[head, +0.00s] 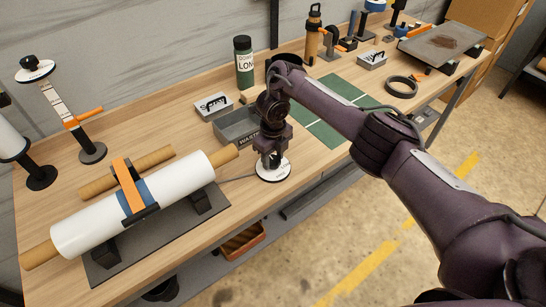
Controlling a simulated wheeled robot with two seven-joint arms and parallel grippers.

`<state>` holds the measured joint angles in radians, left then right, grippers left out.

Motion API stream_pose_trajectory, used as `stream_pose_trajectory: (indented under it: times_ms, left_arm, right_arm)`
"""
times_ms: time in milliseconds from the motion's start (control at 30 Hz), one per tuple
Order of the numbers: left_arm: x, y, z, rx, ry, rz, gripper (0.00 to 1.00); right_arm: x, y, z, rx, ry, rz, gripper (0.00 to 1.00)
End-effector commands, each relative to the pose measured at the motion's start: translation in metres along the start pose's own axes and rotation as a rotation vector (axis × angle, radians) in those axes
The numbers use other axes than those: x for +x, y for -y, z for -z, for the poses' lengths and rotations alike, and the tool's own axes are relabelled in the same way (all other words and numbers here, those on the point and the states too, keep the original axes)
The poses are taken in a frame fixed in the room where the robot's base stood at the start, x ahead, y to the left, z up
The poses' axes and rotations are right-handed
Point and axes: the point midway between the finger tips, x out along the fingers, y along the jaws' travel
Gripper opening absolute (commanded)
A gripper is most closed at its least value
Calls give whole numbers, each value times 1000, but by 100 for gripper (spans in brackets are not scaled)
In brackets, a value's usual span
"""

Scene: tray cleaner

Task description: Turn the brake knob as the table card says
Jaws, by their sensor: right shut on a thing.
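My right gripper (271,159) points down over a round white dial plate (275,174) at the front edge of the workbench. It is shut on the brake knob, which is mostly hidden by the fingers. The plate has dark marks around its rim, too small to read. A thin bar runs from it toward the black base (160,231) that cradles a large white roll (95,222) with a blue band and an orange strap. My left gripper is not in view.
The grey waste bin (232,127) stands just behind my right gripper. A stand with a white disc (35,69) is at far left.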

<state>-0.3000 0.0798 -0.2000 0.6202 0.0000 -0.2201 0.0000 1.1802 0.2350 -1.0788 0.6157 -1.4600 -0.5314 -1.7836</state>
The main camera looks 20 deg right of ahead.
Motion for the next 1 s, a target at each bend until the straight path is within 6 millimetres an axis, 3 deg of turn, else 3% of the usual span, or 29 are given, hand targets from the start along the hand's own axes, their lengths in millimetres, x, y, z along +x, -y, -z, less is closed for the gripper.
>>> stream_pose_trajectory:
  times_ms: [733, 767, 900, 1000]
  left_arm:
    - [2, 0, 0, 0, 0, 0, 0]
    - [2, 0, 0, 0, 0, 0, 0]
    - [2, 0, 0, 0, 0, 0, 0]
    - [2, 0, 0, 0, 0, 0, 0]
  right_arm:
    - [2, -1, 2, -95, -5, -2, 19]
    - [2, -1, 2, -95, -5, -2, 43]
    - [2, 0, 1, -94, -4, -2, 62]
    - [1, 0, 1, -93, -2, -1, 63]
